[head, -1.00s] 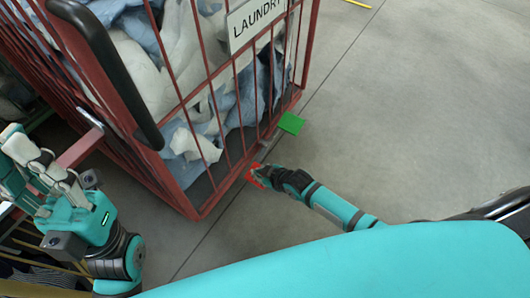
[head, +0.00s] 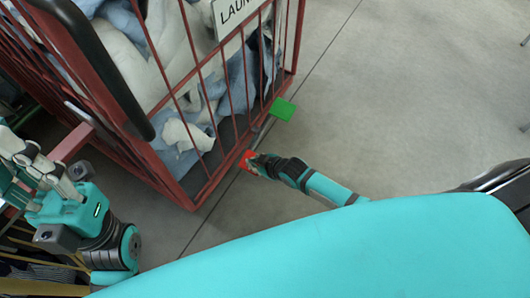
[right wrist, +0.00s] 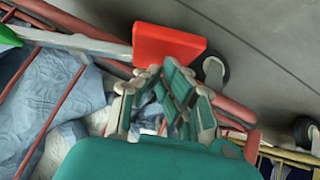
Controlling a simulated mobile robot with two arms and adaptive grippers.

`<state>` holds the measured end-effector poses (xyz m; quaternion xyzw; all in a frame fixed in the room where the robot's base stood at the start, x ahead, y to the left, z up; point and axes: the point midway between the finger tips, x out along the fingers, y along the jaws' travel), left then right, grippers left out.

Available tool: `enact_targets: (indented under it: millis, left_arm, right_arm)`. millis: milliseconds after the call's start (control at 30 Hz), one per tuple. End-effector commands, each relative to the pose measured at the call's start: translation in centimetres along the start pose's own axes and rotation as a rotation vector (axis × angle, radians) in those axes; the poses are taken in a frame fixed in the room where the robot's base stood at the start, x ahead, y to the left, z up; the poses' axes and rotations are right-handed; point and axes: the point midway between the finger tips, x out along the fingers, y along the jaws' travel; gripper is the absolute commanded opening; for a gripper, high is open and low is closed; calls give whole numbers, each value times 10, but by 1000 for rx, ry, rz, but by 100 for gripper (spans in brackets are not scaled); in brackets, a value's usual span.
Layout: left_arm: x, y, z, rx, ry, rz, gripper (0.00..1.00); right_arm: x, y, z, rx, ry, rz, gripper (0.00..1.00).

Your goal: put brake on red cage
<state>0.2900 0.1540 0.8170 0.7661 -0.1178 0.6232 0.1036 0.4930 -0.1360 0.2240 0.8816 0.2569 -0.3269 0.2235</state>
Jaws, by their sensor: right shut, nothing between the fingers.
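The red cage (head: 197,190) is a tall wire laundry cart on wheels at the upper left of the head view. A red pedal (head: 246,159) and a green pedal (head: 283,109) sit at opposite ends of a bar low on its side. In the right wrist view the red pedal (right wrist: 168,45) is a flat plate beside a caster wheel. My right gripper (head: 255,163) is shut and empty, its fingertips right at the red pedal; I cannot tell whether they touch. My left gripper (head: 40,172) is beside the cage at the left edge; its opening is unclear.
White and blue laundry (head: 185,135) fills the cage. A black handle (head: 115,80) runs along its near corner post, and a laundry sign (head: 235,12) hangs on its side. The grey floor (head: 400,100) to the right is clear.

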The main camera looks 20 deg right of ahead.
Motion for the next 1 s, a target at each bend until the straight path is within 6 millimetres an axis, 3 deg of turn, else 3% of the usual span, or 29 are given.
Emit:
enact_targets:
  millis: [500, 700, 1000]
  left_arm:
    - [-1, 0, 0, -1, -2, 0, 0]
    - [-1, 0, 0, -1, -3, 0, 0]
    - [-1, 0, 0, -1, -3, 0, 0]
  right_arm:
    - [-97, -1, -1, -1, 4, -1, 0]
    - [-112, 0, -2, -1, 5, 0, 0]
    - [-113, 0, -2, -1, 6, 0, 0]
